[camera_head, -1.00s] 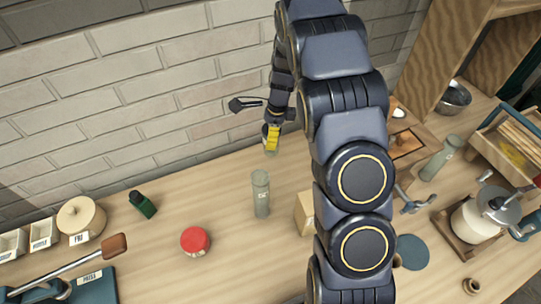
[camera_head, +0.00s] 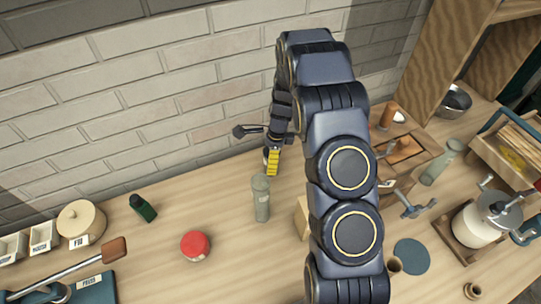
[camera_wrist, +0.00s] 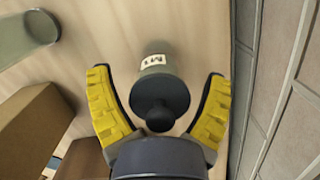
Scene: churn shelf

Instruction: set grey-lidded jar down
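The grey-lidded jar (camera_wrist: 158,82) has a dark round knob and a white label reading MT. In the wrist view it is between the two yellow finger pads of my gripper (camera_wrist: 160,105), with a visible gap on each side. My gripper is open around it. In the head view my gripper (camera_head: 271,163) points down near the brick wall, low over the back of the bench (camera_head: 225,185). There the jar is mostly hidden behind the yellow finger. The wrist view shows wood behind the jar, but contact with the bench is not clear.
A grey-green bottle (camera_head: 261,200) stands just in front of my gripper. A cardboard-coloured box (camera_head: 302,218) is partly behind my arm. A red-lidded jar (camera_head: 195,245) and a dark green bottle (camera_head: 143,208) stand to the left. The brick wall (camera_head: 180,90) is close behind.

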